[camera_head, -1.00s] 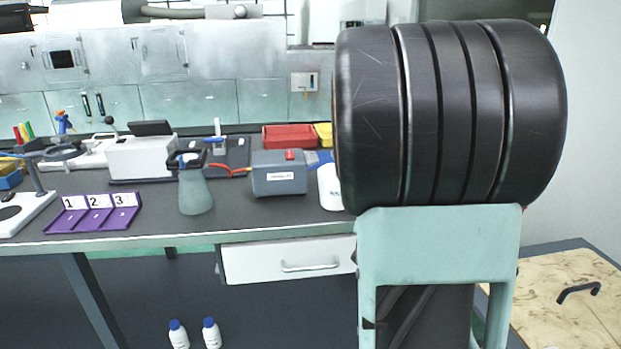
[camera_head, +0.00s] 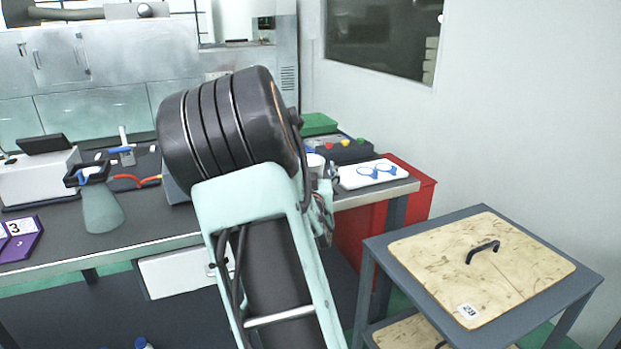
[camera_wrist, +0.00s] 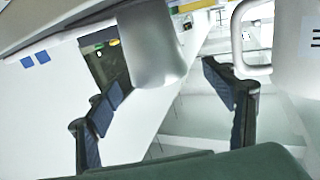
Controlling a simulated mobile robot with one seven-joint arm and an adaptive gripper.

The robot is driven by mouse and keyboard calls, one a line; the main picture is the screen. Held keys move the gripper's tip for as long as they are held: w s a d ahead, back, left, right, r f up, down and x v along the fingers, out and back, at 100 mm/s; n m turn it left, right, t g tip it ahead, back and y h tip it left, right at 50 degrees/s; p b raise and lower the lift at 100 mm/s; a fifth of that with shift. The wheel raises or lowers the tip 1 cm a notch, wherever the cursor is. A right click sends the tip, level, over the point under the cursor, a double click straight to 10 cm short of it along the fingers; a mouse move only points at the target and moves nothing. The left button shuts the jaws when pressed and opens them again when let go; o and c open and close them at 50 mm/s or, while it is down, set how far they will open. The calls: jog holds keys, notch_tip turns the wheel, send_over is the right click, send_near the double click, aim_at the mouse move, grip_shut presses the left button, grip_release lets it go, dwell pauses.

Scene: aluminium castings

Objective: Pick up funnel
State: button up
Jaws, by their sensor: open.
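I cannot pick out a funnel with certainty. A grey-green cone-shaped piece (camera_head: 102,208), wide at the base with a dark part at its top, stands on the bench at left in the head view; it may be an upturned funnel or a flask. My gripper (camera_wrist: 162,80) shows in the wrist view with its dark blue fingers spread wide. Nothing is held between them. A smooth pale rounded body (camera_wrist: 152,50) shows beyond the fingers; I cannot tell what it is. In the head view, my arm hides most of the gripper and part of the bench.
At the bench's right end lies a white plate (camera_head: 387,174) with blue rings, near a dark box with coloured buttons (camera_head: 352,151). A wood-topped table (camera_head: 430,262) with a black handle is at right. A purple numbered holder (camera_head: 20,247) is at left.

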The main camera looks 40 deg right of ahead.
aim_at(311, 156)
jog(key=shift+x, duration=2.3)
jog(key=shift+d, duration=0.1)
jog(key=shift+c, duration=0.6)
jog(key=c, duration=1.2)
